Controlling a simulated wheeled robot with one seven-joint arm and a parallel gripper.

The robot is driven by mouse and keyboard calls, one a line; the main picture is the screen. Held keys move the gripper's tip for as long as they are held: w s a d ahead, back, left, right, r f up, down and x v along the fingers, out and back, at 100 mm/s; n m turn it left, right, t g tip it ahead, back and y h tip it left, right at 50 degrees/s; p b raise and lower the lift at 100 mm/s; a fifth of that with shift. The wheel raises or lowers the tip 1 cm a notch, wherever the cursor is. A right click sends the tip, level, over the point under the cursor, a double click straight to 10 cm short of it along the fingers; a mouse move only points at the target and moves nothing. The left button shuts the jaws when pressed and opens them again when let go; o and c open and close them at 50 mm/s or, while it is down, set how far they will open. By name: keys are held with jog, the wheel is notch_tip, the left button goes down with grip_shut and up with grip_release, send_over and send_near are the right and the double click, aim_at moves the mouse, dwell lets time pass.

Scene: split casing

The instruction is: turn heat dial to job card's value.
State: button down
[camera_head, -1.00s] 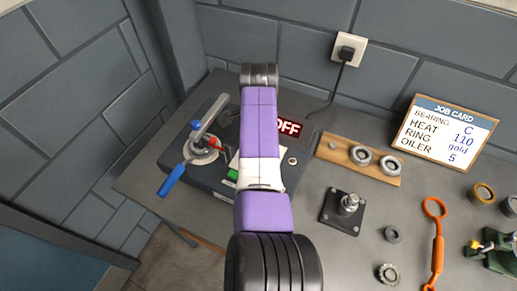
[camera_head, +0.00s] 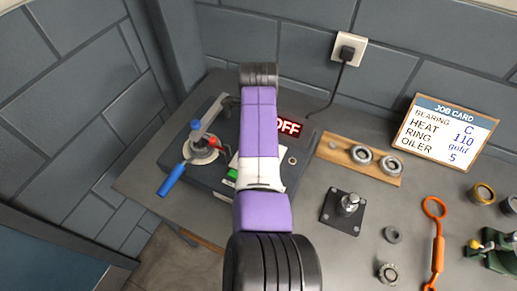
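The job card (camera_head: 446,134) leans at the back right and reads bearing C, heat 110, ring gold, oiler 5. The dark heater box (camera_head: 205,178) stands at the left of the bench, with a red display (camera_head: 289,127) reading OFF and a green patch (camera_head: 232,174) on its top. My purple and white arm covers the middle of the box. I cannot make out the heat dial; it may be behind the arm. My gripper's fingers do not show clearly in the head view, so I cannot see whether it touches anything.
A clamp-like fixture with a blue handle (camera_head: 171,180) stands on the heater's left. A wooden board (camera_head: 339,156) holds several bearings. A black plate with a metal post (camera_head: 343,211), an orange tool (camera_head: 438,245) and a green device (camera_head: 497,250) occupy the right side. A cable runs to the wall socket (camera_head: 347,50).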

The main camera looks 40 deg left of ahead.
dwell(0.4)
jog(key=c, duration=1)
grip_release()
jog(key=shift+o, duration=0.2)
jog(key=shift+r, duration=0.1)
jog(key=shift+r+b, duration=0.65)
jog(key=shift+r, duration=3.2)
